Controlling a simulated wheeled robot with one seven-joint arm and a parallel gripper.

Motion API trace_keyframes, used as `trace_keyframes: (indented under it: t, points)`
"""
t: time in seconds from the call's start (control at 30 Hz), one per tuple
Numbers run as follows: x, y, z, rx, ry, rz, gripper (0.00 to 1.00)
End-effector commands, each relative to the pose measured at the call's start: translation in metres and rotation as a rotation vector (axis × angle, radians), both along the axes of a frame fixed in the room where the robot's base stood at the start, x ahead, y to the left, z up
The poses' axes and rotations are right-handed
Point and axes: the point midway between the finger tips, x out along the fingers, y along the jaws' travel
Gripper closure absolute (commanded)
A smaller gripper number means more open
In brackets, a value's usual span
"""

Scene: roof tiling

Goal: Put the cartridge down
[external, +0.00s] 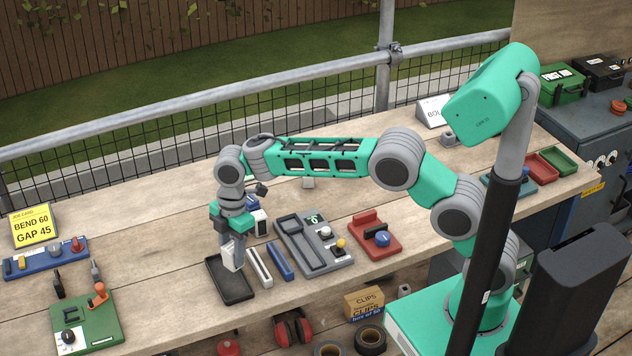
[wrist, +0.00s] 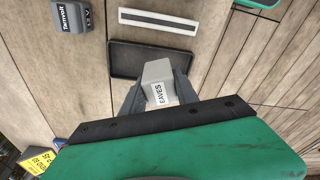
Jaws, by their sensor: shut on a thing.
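The cartridge is a pale grey block with a white label reading EAVES (wrist: 157,72). In the external view the cartridge (external: 236,250) is upright between the fingers. My gripper (external: 232,262) is shut on it, and in the wrist view the dark fingers (wrist: 156,98) press its two sides. A shallow black tray (external: 232,292) lies right below on the bench, and it also shows in the wrist view (wrist: 124,62). The cartridge is over the tray; I cannot tell whether its bottom touches the tray floor.
A white slotted strip (external: 260,267) and a blue strip (external: 280,260) lie just right of the tray. A Tamvolt 12V battery (wrist: 73,16) stands nearby. A grey tool panel (external: 300,240) is further right, a green board (external: 90,318) to the left. Bare wood lies between tray and board.

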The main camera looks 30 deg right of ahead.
Motion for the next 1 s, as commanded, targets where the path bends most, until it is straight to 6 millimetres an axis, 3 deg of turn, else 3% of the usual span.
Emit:
trace_keyframes:
  t: [0.23, 0.4, 0.73, 0.77, 1.0]
  points:
    - [0.016, 0.015, -0.025, 0.0, -0.001, -0.001, 1.0]
    - [0.015, 0.015, -0.051, -0.001, 0.0, -0.001, 1.0]
    - [0.015, 0.015, -0.059, 0.002, -0.002, 0.0, 1.0]
    - [0.015, 0.015, -0.058, 0.002, -0.002, 0.0, 0.62]
    - [0.015, 0.015, -0.057, 0.002, -0.001, 0.0, 0.43]
